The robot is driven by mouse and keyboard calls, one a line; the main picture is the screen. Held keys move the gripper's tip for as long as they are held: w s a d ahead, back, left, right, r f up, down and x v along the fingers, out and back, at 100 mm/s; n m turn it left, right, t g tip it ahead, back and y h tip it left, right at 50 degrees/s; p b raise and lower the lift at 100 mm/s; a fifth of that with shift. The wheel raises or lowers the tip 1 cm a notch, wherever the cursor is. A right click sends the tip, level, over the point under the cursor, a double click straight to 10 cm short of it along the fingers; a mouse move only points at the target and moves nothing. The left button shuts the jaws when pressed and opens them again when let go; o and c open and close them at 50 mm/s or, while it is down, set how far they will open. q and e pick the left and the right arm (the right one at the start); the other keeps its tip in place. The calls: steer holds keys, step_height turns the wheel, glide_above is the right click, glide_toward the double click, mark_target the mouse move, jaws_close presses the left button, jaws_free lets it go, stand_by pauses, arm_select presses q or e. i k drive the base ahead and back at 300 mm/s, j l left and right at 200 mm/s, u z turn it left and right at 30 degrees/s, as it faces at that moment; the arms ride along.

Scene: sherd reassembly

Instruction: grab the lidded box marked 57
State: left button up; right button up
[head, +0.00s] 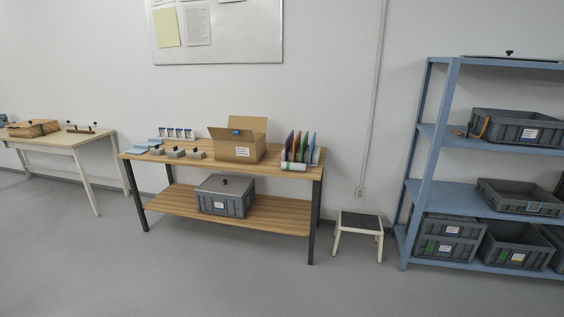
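A grey box with a dark lid (226,193) sits on the lower shelf of the wooden table in the middle. Its lid has a small dark knob, and its front has a white label too small to read. Two stacked grey boxes (447,236) on the bottom of the blue shelf at right also carry white labels that I cannot read. I cannot tell which box is marked 57. Neither of my grippers is in view.
The wooden table (190,143) holds an open cardboard box (236,146) and upright folders (297,150). A small step stool (358,227) stands between it and the blue shelf (425,178). A pale table (40,146) is at left. The floor in front is clear.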

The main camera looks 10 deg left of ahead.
mark_target(175, 153)
steer(key=i+u, duration=0.45)
steer(key=i, duration=0.15)
steer(key=i+l+u, duration=0.2)
steer(key=i+u, duration=0.25)
steer(key=i+j+u, duration=0.15)
steer(key=i+u, duration=0.95)
steer(key=i, duration=0.15)
steer(key=i+j+z, duration=0.1)
steer(key=i+z, duration=0.35)
steer(key=i+j+z, duration=0.25)
steer(key=i+z, duration=0.15)
steer(key=i+j+z, duration=0.75)
steer(key=z, duration=0.15)
steer(key=j, duration=0.1)
